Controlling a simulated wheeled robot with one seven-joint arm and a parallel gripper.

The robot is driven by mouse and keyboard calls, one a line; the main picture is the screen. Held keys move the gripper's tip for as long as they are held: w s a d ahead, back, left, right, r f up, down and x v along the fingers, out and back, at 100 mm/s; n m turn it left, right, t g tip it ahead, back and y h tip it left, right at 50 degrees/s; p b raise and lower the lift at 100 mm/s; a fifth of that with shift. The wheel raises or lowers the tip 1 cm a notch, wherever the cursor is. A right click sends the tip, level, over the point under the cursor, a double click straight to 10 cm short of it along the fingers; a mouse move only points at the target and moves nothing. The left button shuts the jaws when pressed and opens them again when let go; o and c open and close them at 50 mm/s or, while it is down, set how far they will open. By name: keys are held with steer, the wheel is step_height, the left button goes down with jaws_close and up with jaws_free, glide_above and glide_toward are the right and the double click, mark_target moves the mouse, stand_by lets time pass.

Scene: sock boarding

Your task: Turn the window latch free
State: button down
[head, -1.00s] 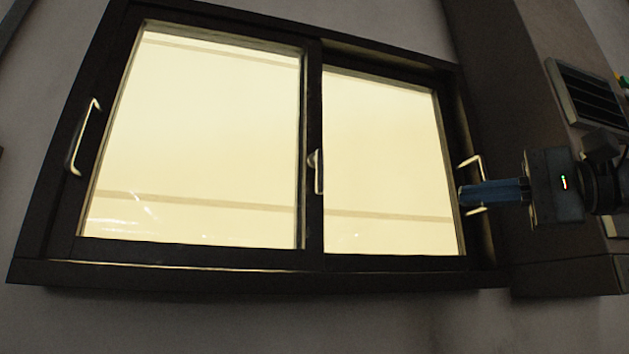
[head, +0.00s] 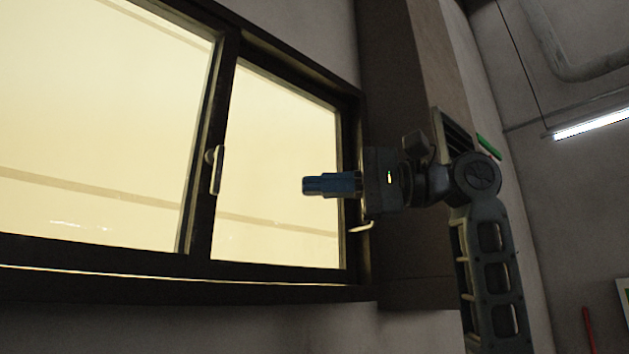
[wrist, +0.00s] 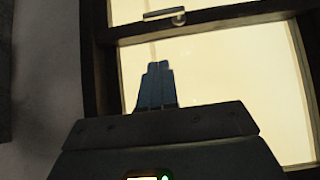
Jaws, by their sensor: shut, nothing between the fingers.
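The window latch (head: 215,170) is a small pale lever on a round pivot. It sits on the dark middle upright of the sliding window (head: 223,120), with its lever pointing down in the head view. In the wrist view the latch (wrist: 164,14) lies at the top, beyond my fingertips. My gripper (head: 305,186) is shut and empty, its blue fingers together and pointing left toward the latch. It is in front of the right pane, clearly apart from the latch. The fingers (wrist: 157,68) also show closed in the wrist view.
A brown pillar (head: 400,270) stands right of the window. The space between fingertips and latch looks clear.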

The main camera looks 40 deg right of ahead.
mark_target(215, 171)
steer(key=w+a+p, duration=0.2)
steer(key=w+a, duration=0.3)
steer(key=a, duration=0.4)
steer(key=shift+p, duration=0.35)
steer(key=shift+a+f, duration=0.1)
steer(key=shift+a, duration=0.05)
steer(key=shift+m+t+y, duration=0.3)
steer(key=shift+m, duration=0.2)
